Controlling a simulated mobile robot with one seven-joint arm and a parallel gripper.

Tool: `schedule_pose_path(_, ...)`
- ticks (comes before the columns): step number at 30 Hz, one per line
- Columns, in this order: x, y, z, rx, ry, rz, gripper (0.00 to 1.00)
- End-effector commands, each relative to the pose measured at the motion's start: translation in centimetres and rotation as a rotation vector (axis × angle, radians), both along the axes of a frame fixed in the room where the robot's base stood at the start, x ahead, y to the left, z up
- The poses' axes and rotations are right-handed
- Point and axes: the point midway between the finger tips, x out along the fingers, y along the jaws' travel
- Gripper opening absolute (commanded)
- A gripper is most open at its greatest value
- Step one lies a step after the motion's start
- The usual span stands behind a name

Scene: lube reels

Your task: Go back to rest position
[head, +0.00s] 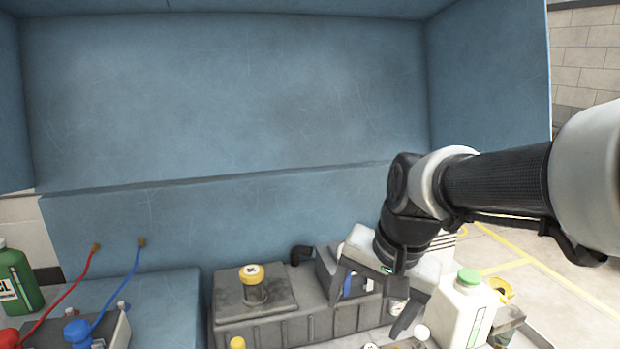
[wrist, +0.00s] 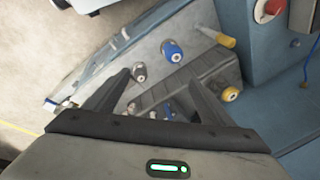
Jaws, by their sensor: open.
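My gripper (head: 370,305) hangs from the arm at the right of the head view, fingers pointing down and spread apart. Its two fingers also show in the wrist view (wrist: 161,85). No object is seen held between them. Behind and below it in the head view stands a grey box-shaped tank (head: 262,322) with a yellow-capped fitting (head: 252,285) on top. The arm and gripper hide part of the bench there.
A white jug with a green cap (head: 467,305) stands close right of the gripper. A green bottle (head: 17,280) and red and blue hose fittings (head: 77,332) are at the far left. The blue back panel (head: 230,100) rises behind; the space before it is clear.

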Motion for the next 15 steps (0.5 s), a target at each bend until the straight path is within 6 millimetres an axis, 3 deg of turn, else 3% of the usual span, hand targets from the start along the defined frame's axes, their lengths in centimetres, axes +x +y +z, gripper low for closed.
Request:
schedule_pose_path(1, -1.7, -0.9, 1.0, -0.022, -0.048, 0.051, 0.76)
schedule_pose_path(6, -5.7, -2.7, 2.3, -0.119, -0.153, 0.202, 0.76)
schedule_pose_path(15, -10.5, -4.8, 2.6, -0.300, -0.263, 0.376, 0.76)
